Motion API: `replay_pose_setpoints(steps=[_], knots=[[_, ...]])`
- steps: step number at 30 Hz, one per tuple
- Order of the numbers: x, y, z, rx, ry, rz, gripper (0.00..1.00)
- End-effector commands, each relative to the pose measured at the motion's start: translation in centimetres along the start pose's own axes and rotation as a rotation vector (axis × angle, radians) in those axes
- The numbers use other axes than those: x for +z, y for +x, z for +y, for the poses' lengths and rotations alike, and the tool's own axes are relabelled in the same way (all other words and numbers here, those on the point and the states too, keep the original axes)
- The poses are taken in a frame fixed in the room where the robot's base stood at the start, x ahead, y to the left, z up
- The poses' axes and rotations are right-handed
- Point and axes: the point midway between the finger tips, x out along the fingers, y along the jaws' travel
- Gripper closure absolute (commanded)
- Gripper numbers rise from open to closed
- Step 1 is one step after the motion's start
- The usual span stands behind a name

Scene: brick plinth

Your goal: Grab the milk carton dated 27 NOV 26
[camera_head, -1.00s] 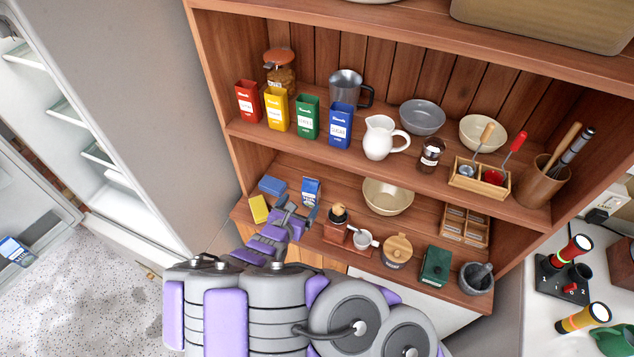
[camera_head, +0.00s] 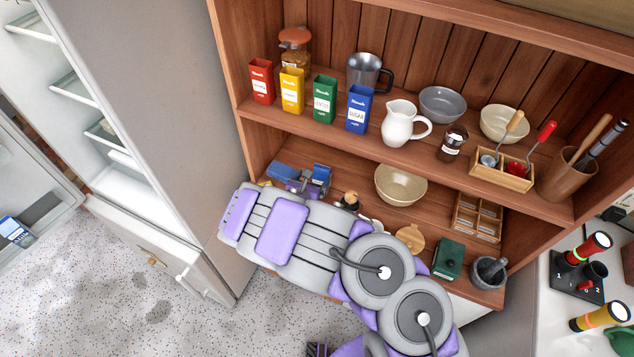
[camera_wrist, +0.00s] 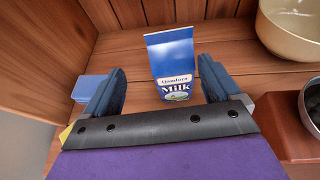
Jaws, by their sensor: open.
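A blue and white milk carton (camera_wrist: 172,66) stands upright on the lower wooden shelf in the wrist view. Its front reads "Milk", but no date is legible. In the head view this carton (camera_head: 322,173) is partly hidden by my gripper (camera_head: 308,184). My gripper (camera_wrist: 161,82) is open, with one dark blue finger on each side of the carton's lower part in the picture. The carton appears beyond the fingers, and I see no contact. Another blue and white carton (camera_head: 15,232) stands in the fridge door at far left; its date is too small to read.
A blue box (camera_wrist: 90,88) lies left of the left finger. A beige bowl (camera_wrist: 290,28) stands to the right, with a reddish wooden object (camera_wrist: 270,125) nearer. The shelf's left side wall (camera_wrist: 45,55) is close. The upper shelf (camera_head: 330,137) holds tins and a white jug (camera_head: 400,125).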

Motion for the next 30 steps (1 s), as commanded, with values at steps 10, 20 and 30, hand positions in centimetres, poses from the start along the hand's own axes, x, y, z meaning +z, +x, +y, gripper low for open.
replay_pose_setpoints(steps=[10, 20, 30], knots=[[-0.2, 3.0, -0.3, 0.000, 0.005, 0.005, 0.10], [0.0, 5.5, 0.1, -0.002, -0.002, -0.003, 0.10], [0.2, 5.6, -0.5, 0.000, 0.003, 0.000, 0.24]])
